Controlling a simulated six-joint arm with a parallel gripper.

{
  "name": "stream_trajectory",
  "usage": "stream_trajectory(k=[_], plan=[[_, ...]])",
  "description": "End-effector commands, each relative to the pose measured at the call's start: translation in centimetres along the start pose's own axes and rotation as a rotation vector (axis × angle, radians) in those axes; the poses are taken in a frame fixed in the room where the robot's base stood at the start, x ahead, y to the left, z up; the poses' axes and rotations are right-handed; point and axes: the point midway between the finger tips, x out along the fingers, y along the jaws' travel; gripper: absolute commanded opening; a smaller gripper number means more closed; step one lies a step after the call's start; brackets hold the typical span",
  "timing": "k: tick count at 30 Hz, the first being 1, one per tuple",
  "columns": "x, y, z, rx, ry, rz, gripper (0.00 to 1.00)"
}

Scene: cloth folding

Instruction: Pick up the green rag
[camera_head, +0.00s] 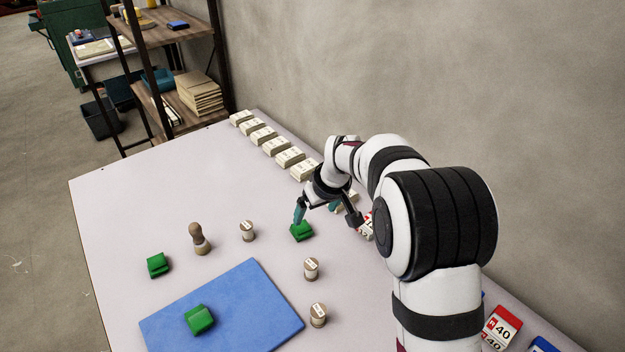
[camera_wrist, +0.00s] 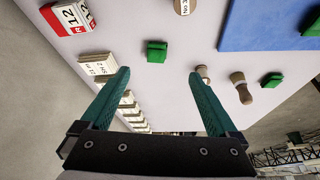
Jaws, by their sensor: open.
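Three folded green rags show. One green rag (camera_head: 301,232) lies on the table just below my gripper (camera_head: 316,212); in the wrist view this rag (camera_wrist: 156,52) sits ahead of the gap between the fingertips. My gripper (camera_wrist: 160,75) is open with nothing between its teal fingers, and it looks apart from the rag. A second green rag (camera_head: 158,264) lies on bare table at the left, also in the wrist view (camera_wrist: 272,80). A third green rag (camera_head: 199,319) lies on the blue mat (camera_head: 265,292), partly cut off at the wrist view's right edge (camera_wrist: 312,28).
A row of pale boxes (camera_head: 263,136) lines the wall side. Red and white boxes labelled 40 (camera_head: 502,327) stand at the lower right. The table's far left (camera_head: 130,195) is clear.

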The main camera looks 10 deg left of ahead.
Motion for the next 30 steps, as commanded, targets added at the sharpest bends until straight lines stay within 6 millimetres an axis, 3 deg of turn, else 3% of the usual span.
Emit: stream_trajectory(k=[9,21,24,30], plan=[[8.2,0.0,-0.3,-0.015,0.001,0.0,0.95],[15.0,0.4,-1.0,-0.013,0.003,0.001,0.95],[16.1,0.4,-1.0,-0.013,0.004,0.001,0.95],[16.2,0.4,-1.1,-0.013,0.005,0.001,0.95]])
